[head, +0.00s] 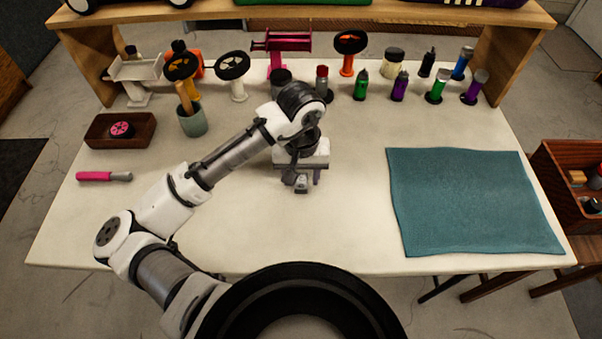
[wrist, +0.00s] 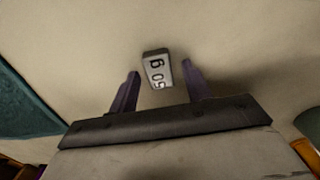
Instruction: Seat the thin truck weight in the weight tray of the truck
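A small grey block with dark characters on its face, which looks like the truck weight (head: 301,186), lies on the white table in front of my gripper (head: 302,177). In the wrist view the weight (wrist: 157,68) appears between the two purple fingertips of my gripper (wrist: 160,70), with a gap on each side. The fingers are spread and hold nothing. I cannot tell how far above the table the tips are. I cannot make out the truck or its weight tray for certain; vehicles on the upper shelf are cut off by the top edge.
A teal mat (head: 470,205) covers the table's right side. A pink-handled tool (head: 100,176) and a brown tray (head: 98,131) lie at left, near a green cup (head: 192,122). Bottles and stands line the back beneath the wooden shelf (head: 420,14). The table's front middle is clear.

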